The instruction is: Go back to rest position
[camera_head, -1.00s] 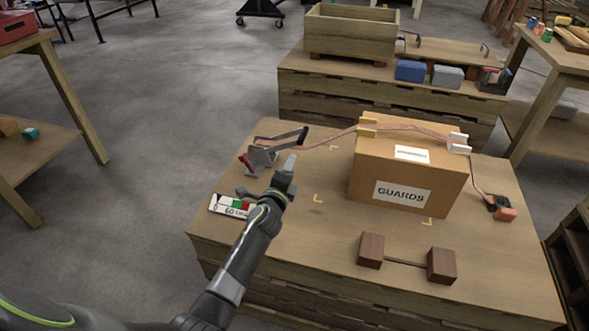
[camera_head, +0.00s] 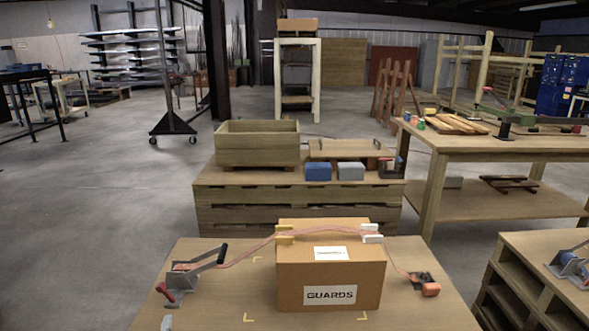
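My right gripper is not in view. A cardboard box marked GUARDS (camera_head: 331,270) stands upright on the near wooden pallet table (camera_head: 420,305). A pink strap (camera_head: 325,230) runs over the box top. It reaches from a metal ratchet with a black lever (camera_head: 196,268) on the left to a black and orange piece (camera_head: 428,286) on the right.
Behind is a pallet stack (camera_head: 290,205) with a wooden crate (camera_head: 256,148), a blue box (camera_head: 318,172) and a grey box (camera_head: 351,171). A workbench (camera_head: 510,150) stands right, and a slatted pallet (camera_head: 535,285) at lower right. Grey floor (camera_head: 90,230) on the left is clear.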

